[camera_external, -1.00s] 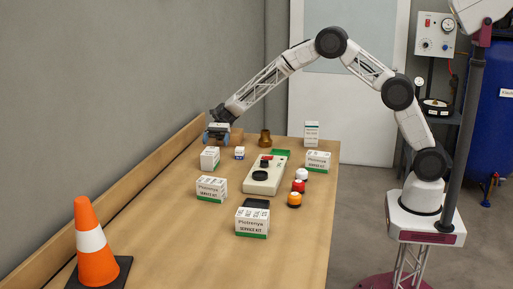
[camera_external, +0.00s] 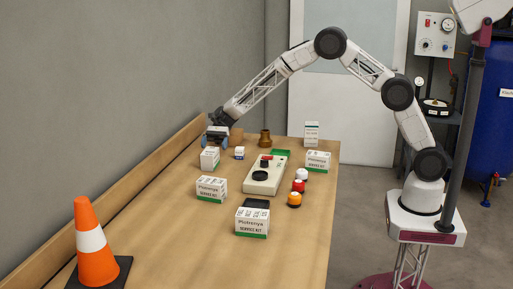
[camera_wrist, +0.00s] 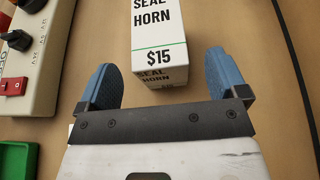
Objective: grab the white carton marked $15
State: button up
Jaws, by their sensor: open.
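The white carton marked $15 (camera_wrist: 160,38) shows in the wrist view at the top centre, with "SEAL HORN" lettering and a thin green line. The carton's near end lies just ahead of and between the fingertips in the wrist view. In the external view my gripper (camera_external: 217,140) is at the carton's far side, above the table; exact height is hard to tell.
A beige control box (camera_external: 265,175) with a black knob stands right of the carton, and a green tray (camera_external: 281,153) lies behind it. Other cartons (camera_external: 211,189) stand around. A wooden ledge (camera_external: 130,195) runs along the wall.

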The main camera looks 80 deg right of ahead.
aim_at(211, 149)
jog(key=shift+x, duration=2.6)
jog(key=shift+r, duration=0.1)
jog(key=c, duration=1.3)
jog(key=shift+o, duration=0.2)
jog(key=shift+r, duration=0.1)
jog(key=shift+r, duration=4.95)
